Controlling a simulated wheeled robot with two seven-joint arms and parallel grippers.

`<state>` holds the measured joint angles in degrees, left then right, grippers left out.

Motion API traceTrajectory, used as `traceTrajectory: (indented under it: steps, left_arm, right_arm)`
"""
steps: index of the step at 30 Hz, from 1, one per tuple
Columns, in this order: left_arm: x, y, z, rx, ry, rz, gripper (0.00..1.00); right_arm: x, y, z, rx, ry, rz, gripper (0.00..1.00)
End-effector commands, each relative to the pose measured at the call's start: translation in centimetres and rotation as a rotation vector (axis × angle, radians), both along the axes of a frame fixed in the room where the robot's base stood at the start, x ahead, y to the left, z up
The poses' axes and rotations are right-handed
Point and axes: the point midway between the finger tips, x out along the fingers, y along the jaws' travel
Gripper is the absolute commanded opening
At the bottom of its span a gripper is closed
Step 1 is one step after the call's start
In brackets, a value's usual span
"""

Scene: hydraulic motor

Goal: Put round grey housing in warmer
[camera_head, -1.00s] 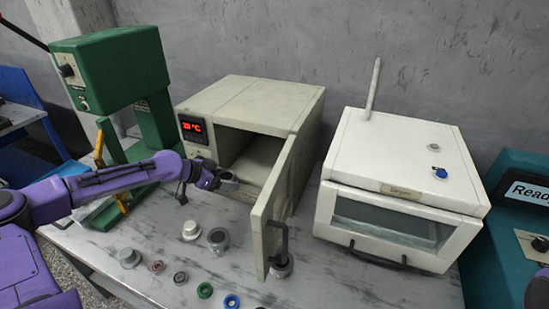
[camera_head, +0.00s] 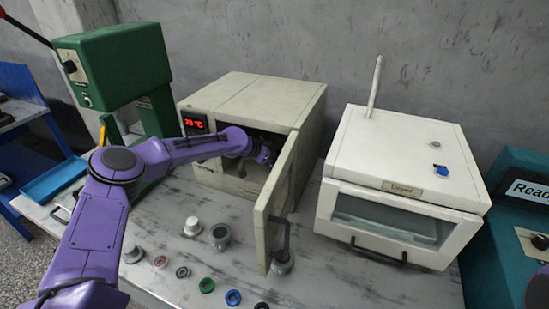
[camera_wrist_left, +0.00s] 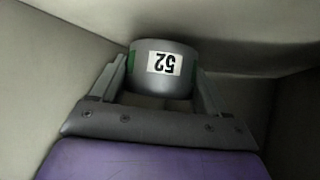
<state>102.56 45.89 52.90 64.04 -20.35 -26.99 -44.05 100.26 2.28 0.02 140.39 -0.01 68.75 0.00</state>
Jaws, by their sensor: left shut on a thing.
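The warmer (camera_head: 250,95) is a beige box with a red temperature display, and its door (camera_head: 284,195) stands open toward the front. My left gripper (camera_head: 266,155) reaches into its dark opening, partly hidden in the head view by the open door. In the left wrist view, the left gripper (camera_wrist_left: 162,84) is shut on the round grey housing (camera_wrist_left: 143,82), which carries a white label reading 52 upside down. The warmer's inner walls surround them. Whether the housing touches the warmer floor I cannot tell. My right gripper is not in view.
A white cabinet (camera_head: 400,160) with a window stands right of the open door. Several small round parts, including a grey one (camera_head: 220,236) and a green ring (camera_head: 206,285), lie on the marble table (camera_head: 350,285) in front. A green press (camera_head: 118,65) stands left.

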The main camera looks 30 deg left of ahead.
Motion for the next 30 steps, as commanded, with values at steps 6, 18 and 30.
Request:
traceTrajectory:
  steps: [6, 18, 30]
  left_arm:
    - [-0.2, 0.4, -1.1, 0.002, 0.003, 0.005, 0.23]
    - [-0.3, 0.4, -1.5, 0.002, 0.005, 0.004, 1.00]
    - [-2.2, 1.7, 0.8, 0.002, 0.000, 0.005, 1.00]
  right_arm:
    - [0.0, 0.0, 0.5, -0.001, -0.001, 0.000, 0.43]
    - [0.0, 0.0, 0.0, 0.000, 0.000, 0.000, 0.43]
    - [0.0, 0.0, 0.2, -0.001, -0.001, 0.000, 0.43]
